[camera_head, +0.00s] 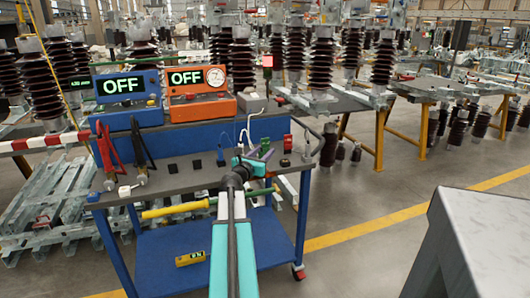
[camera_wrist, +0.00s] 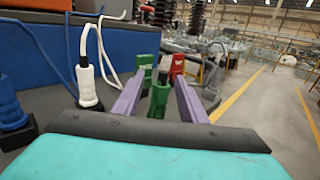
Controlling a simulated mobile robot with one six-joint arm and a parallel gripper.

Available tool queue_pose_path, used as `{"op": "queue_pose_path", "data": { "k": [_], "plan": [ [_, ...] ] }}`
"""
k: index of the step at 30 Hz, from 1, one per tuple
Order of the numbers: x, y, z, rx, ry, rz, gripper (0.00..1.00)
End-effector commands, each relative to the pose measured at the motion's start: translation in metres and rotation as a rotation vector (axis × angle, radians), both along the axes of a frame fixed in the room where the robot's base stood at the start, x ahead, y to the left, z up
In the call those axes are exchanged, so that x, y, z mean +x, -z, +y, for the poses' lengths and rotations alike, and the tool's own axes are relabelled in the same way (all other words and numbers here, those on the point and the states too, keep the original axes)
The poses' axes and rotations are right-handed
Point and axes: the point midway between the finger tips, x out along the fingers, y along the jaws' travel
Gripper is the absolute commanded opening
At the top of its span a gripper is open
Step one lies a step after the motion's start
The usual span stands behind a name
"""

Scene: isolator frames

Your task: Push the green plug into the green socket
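In the wrist view my gripper (camera_wrist: 159,82) shows two purple fingers held apart. A green plug (camera_wrist: 158,101) with a dark upper end is between them. I cannot tell whether both fingers touch it. A green block (camera_wrist: 146,64), which looks like the green socket, stands just beyond the fingertips, left of the plug's top. The join between plug and socket is hidden. In the head view my gripper (camera_head: 262,155) is low over the right end of the workbench (camera_head: 185,178); the plug is too small to make out there.
A red block (camera_wrist: 178,66) stands right of the green one. A white plug (camera_wrist: 87,85) and a blue plug (camera_wrist: 9,104) with cables stand to the left. A blue device (camera_head: 125,98) and an orange device (camera_head: 200,95), both reading OFF, stand at the bench's back.

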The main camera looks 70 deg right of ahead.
Motion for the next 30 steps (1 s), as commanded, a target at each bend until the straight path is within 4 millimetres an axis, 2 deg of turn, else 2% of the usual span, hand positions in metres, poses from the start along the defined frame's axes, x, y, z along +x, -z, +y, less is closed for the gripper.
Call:
{"op": "queue_pose_path", "data": {
  "k": [30],
  "plan": [
    [0.01, 0.0, 0.109, 0.0, 0.0, 0.0, 0.39]
  ]
}}
